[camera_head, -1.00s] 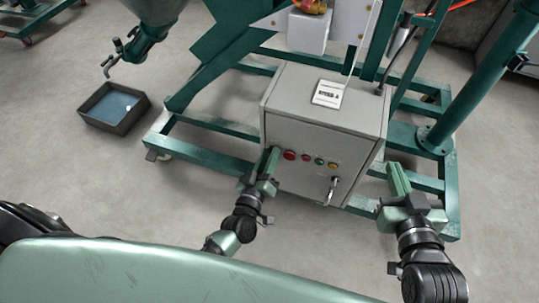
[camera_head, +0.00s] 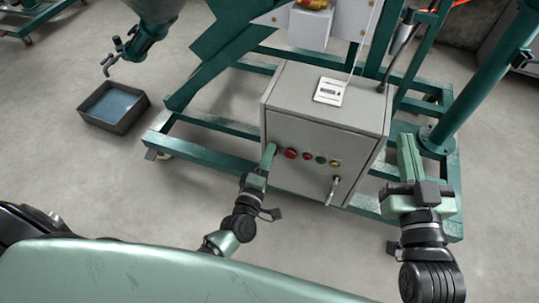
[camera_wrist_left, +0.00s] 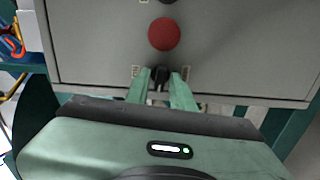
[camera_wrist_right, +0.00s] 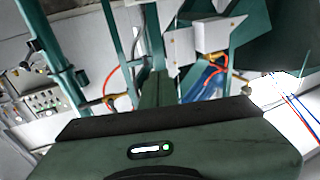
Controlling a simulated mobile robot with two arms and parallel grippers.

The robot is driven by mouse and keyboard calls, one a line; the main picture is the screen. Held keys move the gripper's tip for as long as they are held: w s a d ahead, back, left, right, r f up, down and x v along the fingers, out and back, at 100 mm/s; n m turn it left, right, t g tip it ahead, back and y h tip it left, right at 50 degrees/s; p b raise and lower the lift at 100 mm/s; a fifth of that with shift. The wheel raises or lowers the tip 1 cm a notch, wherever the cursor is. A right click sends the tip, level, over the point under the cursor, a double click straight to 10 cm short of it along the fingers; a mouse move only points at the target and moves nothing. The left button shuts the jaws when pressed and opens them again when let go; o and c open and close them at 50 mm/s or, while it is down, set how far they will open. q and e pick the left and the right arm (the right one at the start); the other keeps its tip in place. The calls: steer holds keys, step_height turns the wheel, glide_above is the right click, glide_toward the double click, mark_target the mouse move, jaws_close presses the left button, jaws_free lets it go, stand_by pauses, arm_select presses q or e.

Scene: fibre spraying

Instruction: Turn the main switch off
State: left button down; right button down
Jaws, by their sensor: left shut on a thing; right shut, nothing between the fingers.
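The main switch appears as a small black knob (camera_wrist_left: 160,75) on the grey control box front (camera_wrist_left: 230,60), with small labels on both sides. My left gripper (camera_head: 270,147) is at the left end of the row of buttons on the box. In the left wrist view its two green fingers (camera_wrist_left: 160,84) are shut around the black knob. In the head view the fingers hide the knob. A red button (camera_wrist_left: 164,34) is beside the knob; it also shows in the head view (camera_head: 290,153). My right gripper (camera_head: 406,140) is shut and empty, right of the box.
The grey box (camera_head: 300,95) stands on a green frame (camera_head: 215,150). A dark tray (camera_head: 113,126) is on the floor at left.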

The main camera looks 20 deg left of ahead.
arm_select(q)
steer(key=shift+n, duration=0.6)
arm_select(e)
steer(key=shift+r+t, duration=0.4)
steer(key=shift+r, duration=0.3)
arm_select(q)
steer(key=c, duration=1.5)
jaws_free()
arm_select(e)
steer(key=shift+a, duration=0.1)
arm_select(q)
steer(key=shift+s, duration=0.1)
